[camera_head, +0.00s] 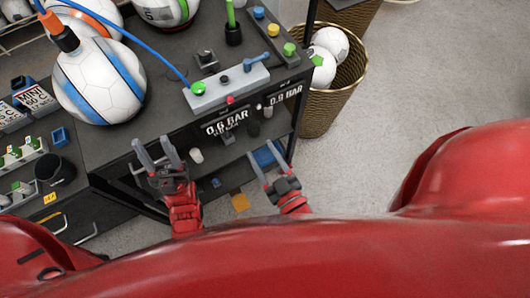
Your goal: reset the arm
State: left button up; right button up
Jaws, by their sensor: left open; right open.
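My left gripper (158,153) is open, with its two grey fingers apart and nothing between them. It is in front of the front edge of the dark workbench (110,148). My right gripper (271,168) is also open and empty, to the right of the left one, near the bench's lower shelf. Both red wrists reach up from the bottom of the view. My own red body fills the lower part and hides most of both arms.
A white and blue ball (99,82) sits on the bench under a pump nozzle (65,39) with a blue hose. A grey control box (226,89) with buttons stands near the bench's right front. A wicker basket of balls (341,88) stands right of the bench. The floor (420,85) at right is clear.

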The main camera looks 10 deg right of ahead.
jog(key=shift+s+d, duration=0.1)
jog(key=shift+s, duration=0.4)
